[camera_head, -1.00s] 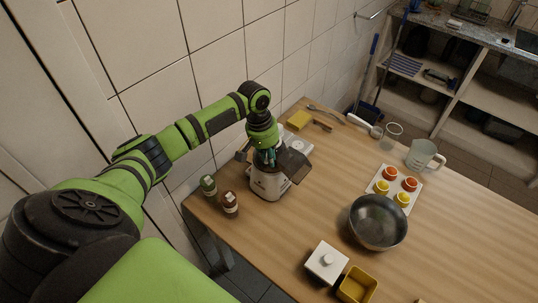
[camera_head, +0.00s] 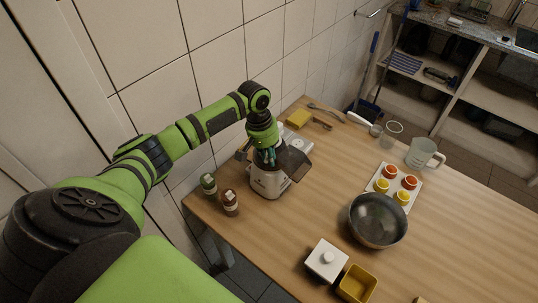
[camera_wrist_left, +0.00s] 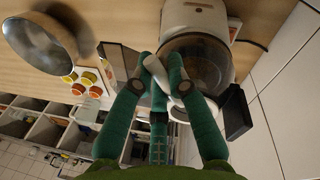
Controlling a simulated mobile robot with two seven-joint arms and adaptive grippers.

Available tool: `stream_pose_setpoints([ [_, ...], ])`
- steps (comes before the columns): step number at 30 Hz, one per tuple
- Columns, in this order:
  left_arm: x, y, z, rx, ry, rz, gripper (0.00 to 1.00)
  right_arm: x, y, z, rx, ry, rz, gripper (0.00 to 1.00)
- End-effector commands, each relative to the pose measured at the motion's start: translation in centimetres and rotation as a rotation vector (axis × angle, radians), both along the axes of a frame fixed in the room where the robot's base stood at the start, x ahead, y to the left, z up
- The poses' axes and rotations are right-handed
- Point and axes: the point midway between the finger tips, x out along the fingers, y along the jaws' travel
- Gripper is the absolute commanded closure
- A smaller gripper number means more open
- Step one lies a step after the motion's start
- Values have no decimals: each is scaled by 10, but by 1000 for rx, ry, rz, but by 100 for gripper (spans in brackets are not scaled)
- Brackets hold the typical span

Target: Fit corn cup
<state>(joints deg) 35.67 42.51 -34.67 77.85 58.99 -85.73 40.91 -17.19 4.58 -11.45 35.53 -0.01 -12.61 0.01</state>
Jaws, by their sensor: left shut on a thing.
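My left gripper (camera_head: 269,156) is at the top of a white countertop machine (camera_head: 270,184) near the back left edge of the table. In the left wrist view its green fingers (camera_wrist_left: 161,72) are shut on a small pale piece, likely the corn cup (camera_wrist_left: 155,68), partly hidden by the fingers. The piece is over the edge of the machine's round, dark see-through top (camera_wrist_left: 205,55); I cannot tell if they touch. A grey flap-like part (camera_head: 293,163) sticks out at the machine's right. My right gripper is not in view.
Two small bottles (camera_head: 230,202) stand left of the machine. A tiled wall is close behind.

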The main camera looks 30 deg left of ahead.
Motion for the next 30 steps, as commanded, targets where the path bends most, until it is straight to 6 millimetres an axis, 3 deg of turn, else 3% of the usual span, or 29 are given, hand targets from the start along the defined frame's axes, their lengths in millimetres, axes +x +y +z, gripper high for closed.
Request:
stream_pose_setpoints([
  [10,0,0,-1,0,0,0,100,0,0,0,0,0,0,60],
  [12,0,0,-1,0,0,0,64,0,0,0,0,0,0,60],
  [13,0,0,0,0,0,0,56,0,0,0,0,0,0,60],
  [20,0,0,-1,0,-1,0,56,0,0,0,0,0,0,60],
  [21,0,0,-1,1,0,0,52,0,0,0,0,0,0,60],
  [22,0,0,-1,1,0,0,41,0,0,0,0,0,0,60],
  [24,0,0,-1,1,0,0,32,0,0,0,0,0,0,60],
  [30,0,1,-1,1,0,0,32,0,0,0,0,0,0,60],
])
